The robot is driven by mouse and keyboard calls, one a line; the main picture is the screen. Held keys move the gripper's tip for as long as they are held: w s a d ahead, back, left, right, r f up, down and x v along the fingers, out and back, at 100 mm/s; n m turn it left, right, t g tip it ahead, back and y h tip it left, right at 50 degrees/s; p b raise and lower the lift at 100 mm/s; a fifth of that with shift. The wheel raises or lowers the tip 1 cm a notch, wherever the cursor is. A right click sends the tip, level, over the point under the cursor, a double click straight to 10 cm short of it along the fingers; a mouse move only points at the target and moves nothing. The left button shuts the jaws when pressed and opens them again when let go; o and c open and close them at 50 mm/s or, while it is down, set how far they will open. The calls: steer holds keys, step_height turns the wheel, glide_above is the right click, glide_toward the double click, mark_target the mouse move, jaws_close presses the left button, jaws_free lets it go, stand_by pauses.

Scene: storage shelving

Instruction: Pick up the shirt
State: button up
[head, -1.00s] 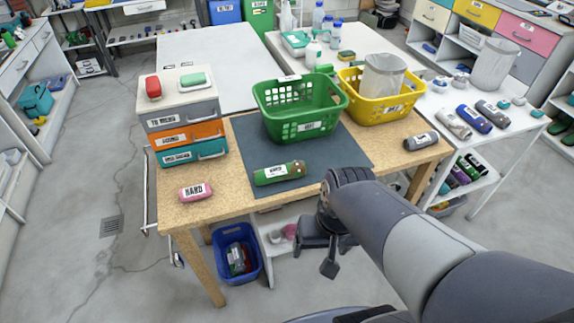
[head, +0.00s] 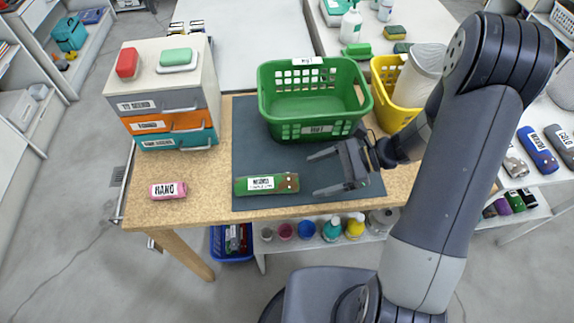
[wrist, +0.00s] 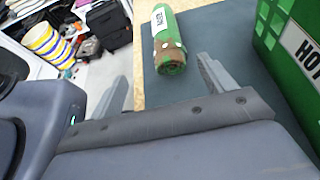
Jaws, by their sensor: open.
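In the wrist view the green roll (wrist: 168,45) lies beyond and between my two open fingers (wrist: 162,70). Nothing is between the fingers.
A green basket (head: 315,75) stands behind the roll, and a yellow basket (head: 385,85) right of it. A drawer stack (head: 170,125) and a pink roll labelled HAND (head: 168,190) are at left. Bare wood (head: 205,205) lies between the pink roll and mat.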

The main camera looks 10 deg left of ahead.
mark_target(297, 178)
steer(key=shift+w+d+f, duration=0.1)
steer(key=shift+w+f, duration=0.05)
steer(key=shift+w, duration=0.3)
steer(key=shift+a+f+y, duration=0.15)
steer(key=shift+a+y, duration=0.1)
steer(key=shift+y, duration=0.05)
steer(key=x, duration=0.5)
steer(key=shift+a+f+p, duration=0.1)
steer(key=shift+a+p, duration=0.25)
steer(key=shift+w+p+x, duration=0.2)
steer(key=shift+p+x, duration=0.2)
steer(key=shift+x, duration=1.85)
steer(key=shift+f, duration=0.1)
steer(key=shift+c, duration=0.5)
steer(key=c, duration=1)
